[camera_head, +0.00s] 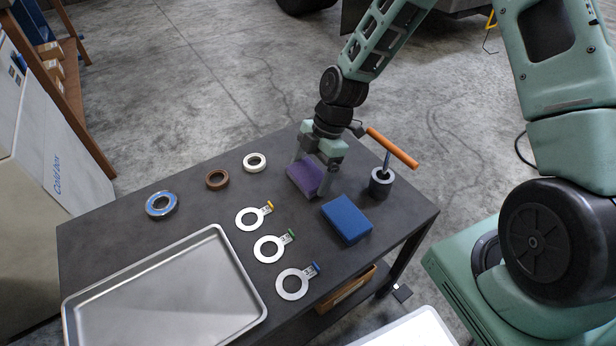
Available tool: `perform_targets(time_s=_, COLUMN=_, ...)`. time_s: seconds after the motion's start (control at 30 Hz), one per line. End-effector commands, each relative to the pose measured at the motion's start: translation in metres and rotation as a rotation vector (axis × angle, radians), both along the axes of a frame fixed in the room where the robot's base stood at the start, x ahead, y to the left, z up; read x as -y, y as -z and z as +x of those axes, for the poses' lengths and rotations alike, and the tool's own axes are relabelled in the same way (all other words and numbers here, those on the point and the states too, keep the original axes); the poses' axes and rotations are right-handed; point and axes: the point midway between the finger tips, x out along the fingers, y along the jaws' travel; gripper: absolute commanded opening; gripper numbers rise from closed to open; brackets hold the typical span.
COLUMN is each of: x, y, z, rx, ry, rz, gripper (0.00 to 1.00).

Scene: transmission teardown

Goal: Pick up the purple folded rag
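The purple folded rag (303,178) is at the far part of the dark table, left of the blue block. My gripper (309,178) is down at the rag, with its two fingers apart and the rag between them. One finger is at the rag's far left side and the other at its right end. The view does not show clearly whether the fingers press on the rag, or whether its underside rests on the table.
A blue block (347,219) lies just right of the rag. A dark cylinder (381,184) with an orange-handled tool (391,148) stands behind it. White (255,162), brown (217,179) and blue (160,204) rings, several tagged metal rings (268,249) and a metal tray (215,232) lie leftward on the table (110,240).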

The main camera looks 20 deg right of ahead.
Motion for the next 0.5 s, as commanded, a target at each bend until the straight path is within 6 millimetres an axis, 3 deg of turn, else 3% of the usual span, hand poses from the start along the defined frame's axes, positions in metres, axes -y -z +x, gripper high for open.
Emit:
perform_targets(time_s=0.33, x=0.000, y=-0.004, z=0.000, rx=0.001, ry=0.000, rz=0.000, gripper=0.65)
perform_targets(time_s=0.5, x=0.001, y=-0.028, z=0.001, rx=0.004, ry=0.002, rz=0.000, gripper=0.65)
